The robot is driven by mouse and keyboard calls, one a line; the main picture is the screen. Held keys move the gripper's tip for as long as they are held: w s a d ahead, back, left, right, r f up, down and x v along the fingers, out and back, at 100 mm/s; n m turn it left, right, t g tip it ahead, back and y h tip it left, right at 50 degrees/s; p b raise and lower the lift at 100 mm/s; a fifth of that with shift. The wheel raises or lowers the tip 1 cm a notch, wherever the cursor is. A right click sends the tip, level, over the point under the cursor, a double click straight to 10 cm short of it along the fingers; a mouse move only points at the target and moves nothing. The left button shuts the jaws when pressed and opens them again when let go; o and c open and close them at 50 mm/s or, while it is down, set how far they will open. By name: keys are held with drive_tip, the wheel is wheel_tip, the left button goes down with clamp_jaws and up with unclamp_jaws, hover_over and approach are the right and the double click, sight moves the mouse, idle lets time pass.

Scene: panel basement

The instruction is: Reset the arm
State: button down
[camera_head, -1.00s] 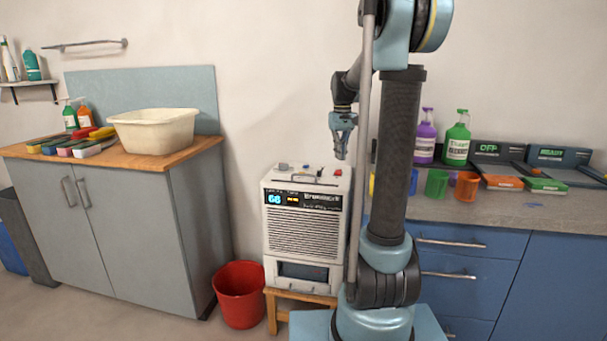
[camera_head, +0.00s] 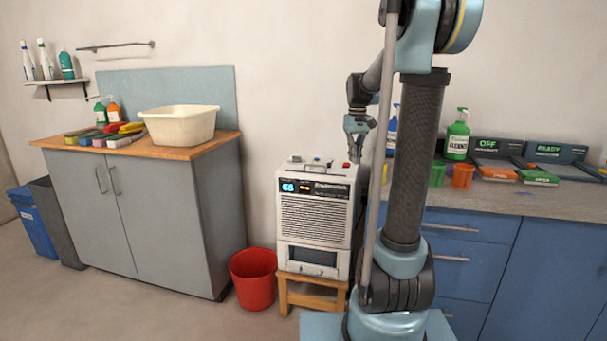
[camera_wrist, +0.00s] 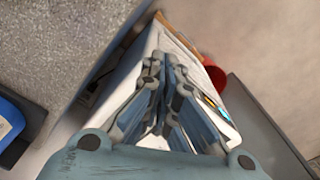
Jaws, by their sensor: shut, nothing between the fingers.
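My gripper (camera_head: 355,155) hangs from my raised arm, pointing down, in front of the wall and just above the right part of the white machine (camera_head: 312,222). It holds nothing. In the wrist view my gripper (camera_wrist: 166,62) has its fingers together, with the machine's pale casing (camera_wrist: 202,60) behind and below them. In the head view a gap to the machine's top cannot be judged exactly. My arm column hides part of the counter behind it.
The machine stands on a wooden stool (camera_head: 300,296) beside a red bucket (camera_head: 254,278). A grey cabinet (camera_head: 170,215) with a basin (camera_head: 180,125) is at left. A blue-fronted counter (camera_head: 480,205) with a green bottle (camera_head: 457,137) and orange cup (camera_head: 462,176) is at right. Floor at front left is clear.

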drive_tip(key=s+f+m+t, duration=0.1)
drive_tip(key=s+f, duration=0.1)
drive_tip(key=s, duration=0.8)
drive_tip(key=s+f, duration=0.3)
drive_tip(key=s, duration=0.7)
drive_tip(key=s+f+m+t, duration=0.1)
drive_tip(key=s+f, duration=1)
drive_tip(key=s, duration=0.2)
drive_tip(key=shift+s+f+m, duration=0.2)
drive_tip(key=shift+m, duration=0.1)
